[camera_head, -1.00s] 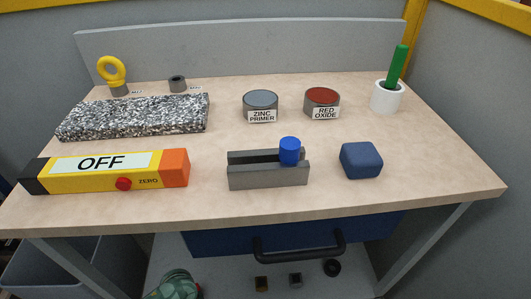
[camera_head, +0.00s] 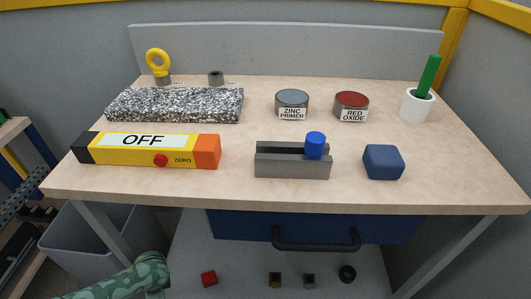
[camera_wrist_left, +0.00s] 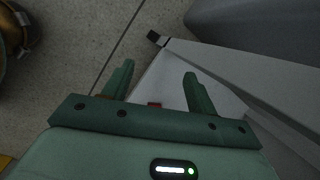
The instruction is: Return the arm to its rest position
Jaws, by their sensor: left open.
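My left gripper (camera_wrist_left: 155,88) shows in the left wrist view with its two green fingers spread apart and nothing between them. It points down toward a grey speckled floor (camera_wrist_left: 90,45) and a pale surface beyond the fingers. In the head view a green patterned part of my left arm (camera_head: 140,278) shows at the bottom left, below the workbench (camera_head: 300,190) top. The gripper itself is outside the head view. My right gripper is in neither view.
On the bench stand a yellow OFF device (camera_head: 150,150), a speckled block (camera_head: 175,105), two paint tins, a grey slotted block (camera_head: 292,165), a blue block (camera_head: 383,162) and a white cup (camera_head: 417,105). A grey bin (camera_head: 95,245) stands below left. A drawer handle (camera_head: 315,245) juts out.

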